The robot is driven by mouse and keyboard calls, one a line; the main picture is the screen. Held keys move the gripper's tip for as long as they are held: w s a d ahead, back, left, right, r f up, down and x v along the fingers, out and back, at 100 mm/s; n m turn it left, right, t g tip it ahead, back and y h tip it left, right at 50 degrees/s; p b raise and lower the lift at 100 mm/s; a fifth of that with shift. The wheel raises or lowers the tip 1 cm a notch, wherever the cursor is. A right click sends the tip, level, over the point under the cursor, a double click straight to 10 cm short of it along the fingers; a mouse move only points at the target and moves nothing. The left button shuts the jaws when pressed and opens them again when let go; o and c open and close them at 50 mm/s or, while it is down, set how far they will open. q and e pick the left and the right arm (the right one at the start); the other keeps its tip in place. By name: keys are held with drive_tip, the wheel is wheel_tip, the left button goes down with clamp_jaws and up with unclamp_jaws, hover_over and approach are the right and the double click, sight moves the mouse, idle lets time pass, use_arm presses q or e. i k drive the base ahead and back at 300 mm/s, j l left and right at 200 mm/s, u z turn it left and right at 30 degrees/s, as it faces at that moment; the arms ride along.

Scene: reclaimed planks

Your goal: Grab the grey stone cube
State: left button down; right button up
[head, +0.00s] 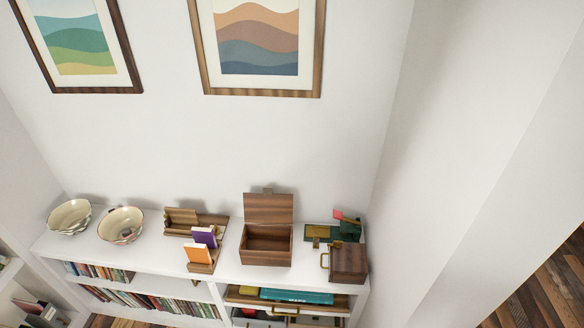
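I cannot make out a grey stone cube for certain. Small dark items (126,237) lie in the right one of two cream bowls (113,221) on the white shelf top; they are too small to identify. The left bowl (68,214) appears empty. An open wooden box (268,259) stands on the shelf top with its lid raised, and no cube shows inside it. Neither of my grippers is in view.
The white shelf unit (150,257) stands against the wall. Books (150,303) and a teal box (297,296) sit below. Wooden floor shows right.

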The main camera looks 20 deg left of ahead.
sight(126, 232)
drive_tip(key=u, duration=2.05)
drive_tip(key=z, duration=0.55)
drive_tip(key=i+j+z, duration=0.15)
drive_tip(key=j+z, duration=0.3)
drive_tip(key=i+j+z, duration=0.1)
drive_tip(key=j+z, duration=0.15)
drive_tip(key=z, duration=0.2)
drive_tip(key=j+z, duration=0.85)
drive_tip(key=l, duration=0.1)
